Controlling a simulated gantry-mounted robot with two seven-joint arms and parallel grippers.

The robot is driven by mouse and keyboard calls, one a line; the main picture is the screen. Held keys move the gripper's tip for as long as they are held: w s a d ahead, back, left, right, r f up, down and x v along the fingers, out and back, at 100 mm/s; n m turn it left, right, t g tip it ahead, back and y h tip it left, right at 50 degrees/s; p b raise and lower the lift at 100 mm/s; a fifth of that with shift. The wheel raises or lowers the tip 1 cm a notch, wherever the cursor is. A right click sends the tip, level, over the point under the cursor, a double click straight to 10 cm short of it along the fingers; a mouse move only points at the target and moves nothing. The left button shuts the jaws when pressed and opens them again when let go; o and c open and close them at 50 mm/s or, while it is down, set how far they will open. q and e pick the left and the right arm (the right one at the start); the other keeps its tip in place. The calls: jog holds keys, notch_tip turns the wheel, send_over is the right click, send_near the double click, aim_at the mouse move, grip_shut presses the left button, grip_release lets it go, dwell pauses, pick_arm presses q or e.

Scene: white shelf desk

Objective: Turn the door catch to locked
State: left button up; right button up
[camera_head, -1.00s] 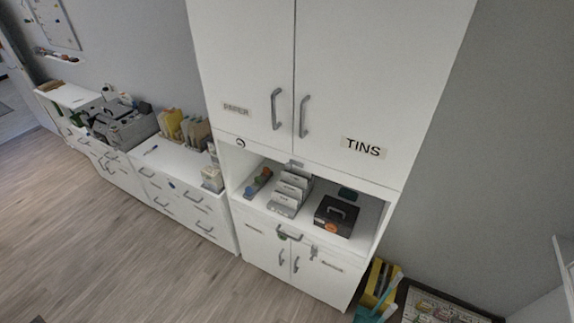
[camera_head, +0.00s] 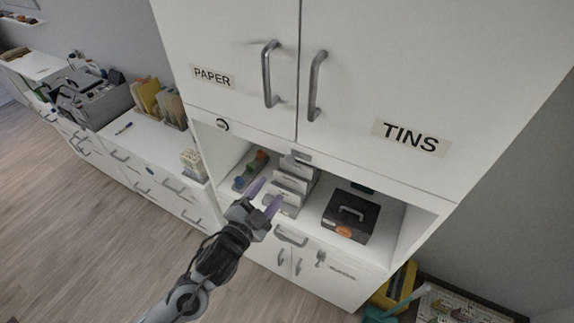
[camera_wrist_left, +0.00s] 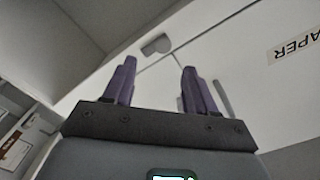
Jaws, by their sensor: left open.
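The upper cabinet has two white doors, the left one (camera_head: 225,45) labelled PAPER and the right one (camera_head: 420,80) labelled TINS. A small grey catch (camera_head: 302,155) sits at their bottom edge by the seam. In the left wrist view a grey catch (camera_wrist_left: 157,44) shows beyond the fingertips, apart from them; its exact setting is hard to tell. My left gripper (camera_head: 265,195) is open and empty, in front of the open shelf, below and left of the catch. Its two purple fingers stand apart in the left wrist view (camera_wrist_left: 158,72). My right gripper is not in view.
The shelf holds a card file (camera_head: 290,185), a black cash box (camera_head: 350,215) and small coloured items. Two door handles (camera_head: 268,75) stick out above. Low drawers (camera_head: 150,165) run along the left wall. Open floor (camera_head: 70,240) lies at the left.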

aim_at(289, 161)
pick_arm(q)
jog(key=x, duration=0.3)
jog(key=p+x, duration=0.1)
jog(key=x, duration=0.2)
jog(key=r+x, duration=0.1)
jog(key=x, duration=0.3)
jog(key=shift+w+p, duration=0.15)
jog(key=shift+p, duration=0.15)
jog(key=shift+w+d+f, duration=0.1)
jog(key=shift+w+d, duration=0.1)
jog(key=shift+w, duration=0.25)
grip_shut()
